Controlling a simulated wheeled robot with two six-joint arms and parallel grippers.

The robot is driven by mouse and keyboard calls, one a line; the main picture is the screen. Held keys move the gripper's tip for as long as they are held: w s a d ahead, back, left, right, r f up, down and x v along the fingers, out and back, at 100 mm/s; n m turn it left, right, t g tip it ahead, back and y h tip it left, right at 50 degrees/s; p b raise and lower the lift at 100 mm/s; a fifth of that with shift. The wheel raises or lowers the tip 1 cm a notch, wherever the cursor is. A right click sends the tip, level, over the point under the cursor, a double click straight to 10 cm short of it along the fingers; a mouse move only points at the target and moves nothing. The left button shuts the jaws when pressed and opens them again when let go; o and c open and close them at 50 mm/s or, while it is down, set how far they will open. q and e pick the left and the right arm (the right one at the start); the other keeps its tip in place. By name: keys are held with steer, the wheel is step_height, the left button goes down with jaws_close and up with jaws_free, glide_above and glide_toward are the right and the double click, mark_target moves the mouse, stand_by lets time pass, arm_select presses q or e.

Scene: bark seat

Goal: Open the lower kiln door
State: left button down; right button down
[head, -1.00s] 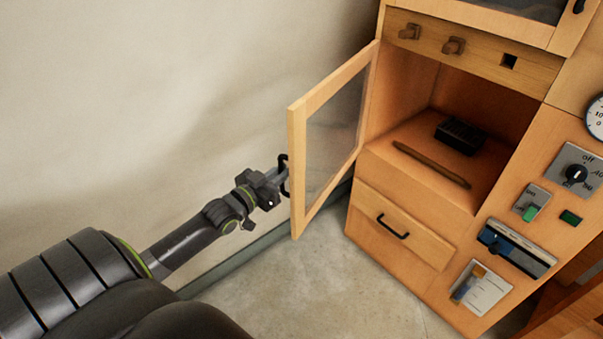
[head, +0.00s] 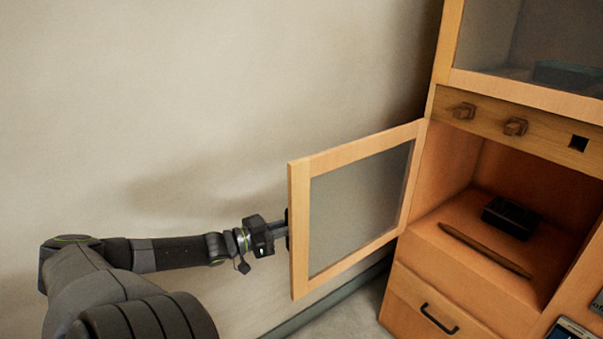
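The lower kiln door (head: 302,230), a wooden frame with a glass pane, stands wide open on its hinges at the right side of the door. Behind it the lower compartment (head: 520,180) of the wooden kiln is exposed. My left gripper (head: 284,232) is at the outer edge of the door, on its far side, where the handle sits. The fingertips and most of the handle are hidden behind the door frame, so I cannot see whether the fingers close on it. My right gripper is out of view.
A dark block (head: 510,216) and a long brown stick (head: 485,250) lie inside the compartment. A drawer (head: 425,300) with a black handle is below. The upper door (head: 530,95) is above. A bare wall (head: 150,100) stands behind my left arm.

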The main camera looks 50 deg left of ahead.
arm_select(q)
steer(key=shift+a, duration=0.35)
steer(key=shift+w+a+h, duration=0.15)
steer(key=shift+a+h, duration=0.15)
steer(key=shift+a, duration=0.15)
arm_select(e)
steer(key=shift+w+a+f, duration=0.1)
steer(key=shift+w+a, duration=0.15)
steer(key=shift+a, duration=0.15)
arm_select(q)
steer(key=shift+r, duration=0.1)
steer(key=c, duration=1.8)
jaws_free()
steer(key=shift+w+d, duration=0.1)
steer(key=shift+w, duration=0.1)
steer(key=shift+s, duration=0.1)
